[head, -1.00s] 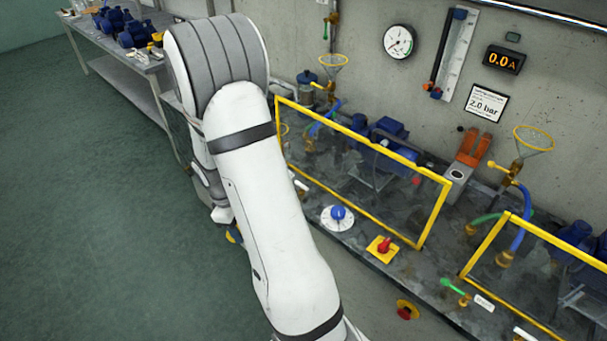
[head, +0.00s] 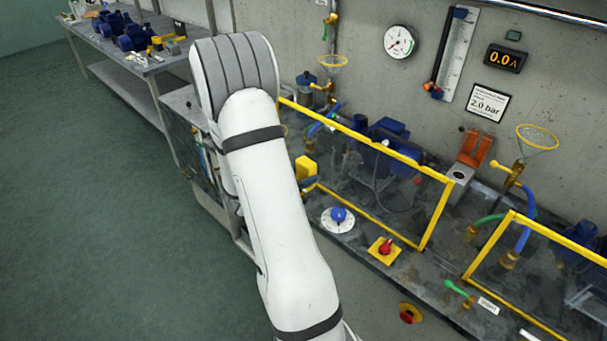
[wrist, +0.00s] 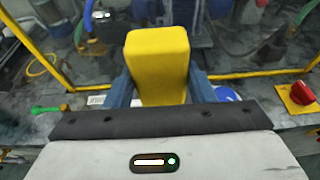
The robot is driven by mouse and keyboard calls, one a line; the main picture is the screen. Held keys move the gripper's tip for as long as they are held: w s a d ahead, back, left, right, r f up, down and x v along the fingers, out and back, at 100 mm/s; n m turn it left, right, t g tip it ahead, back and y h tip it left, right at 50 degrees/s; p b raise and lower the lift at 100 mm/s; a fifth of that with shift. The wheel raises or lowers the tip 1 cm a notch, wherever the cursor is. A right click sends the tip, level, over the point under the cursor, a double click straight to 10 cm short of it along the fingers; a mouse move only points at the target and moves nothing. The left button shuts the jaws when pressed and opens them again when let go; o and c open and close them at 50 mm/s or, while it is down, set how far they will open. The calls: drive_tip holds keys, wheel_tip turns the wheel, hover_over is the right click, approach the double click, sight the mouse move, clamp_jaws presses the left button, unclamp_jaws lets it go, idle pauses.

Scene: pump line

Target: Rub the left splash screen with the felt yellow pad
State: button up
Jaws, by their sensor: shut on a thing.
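My gripper (wrist: 160,84) is shut on the felt yellow pad (wrist: 158,55), with its blue fingers on both sides of the pad. In the head view the pad (head: 306,168) shows just right of my arm, by the lower left part of the left splash screen. That left splash screen is a clear pane in a yellow frame (head: 433,216); its lower frame bar also shows in the wrist view (wrist: 265,73). The pad is in front of the pane; I cannot tell whether they touch. My arm hides the screen's left end and most of my gripper in the head view.
A blue-knobbed dial (head: 338,218) and a red knob on a yellow plate (head: 384,248) stand on the bench before the screen. A second yellow-framed screen (head: 510,224) is to the right. A side table (head: 135,66) with blue motors is at the back left.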

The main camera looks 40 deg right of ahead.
sight(346, 170)
drive_tip(key=shift+w+d+r, duration=0.1)
drive_tip(key=shift+d+r, duration=0.05)
drive_tip(key=shift+d, duration=0.3)
drive_tip(key=shift+w+d+p, duration=0.15)
drive_tip(key=shift+d+p, duration=0.05)
drive_tip(key=shift+d, duration=1.15)
drive_tip(key=shift+w+d+p, duration=0.1)
drive_tip(key=shift+d+p, duration=0.05)
drive_tip(key=shift+d, duration=1.15)
drive_tip(key=shift+d+b, duration=0.3)
drive_tip(key=shift+d, duration=0.5)
drive_tip(key=shift+s+b, duration=0.45)
drive_tip(key=shift+s, duration=0.15)
drive_tip(key=shift+s+b, duration=0.5)
drive_tip(key=shift+s, duration=0.75)
drive_tip(key=shift+s+d+b, duration=0.15)
drive_tip(key=shift+s+b, duration=0.45)
drive_tip(key=shift+s, duration=0.35)
drive_tip(key=shift+s+d+b, duration=0.15)
drive_tip(key=shift+s+b, duration=0.45)
drive_tip(key=shift+s, duration=0.3)
drive_tip(key=shift+w, duration=0.15)
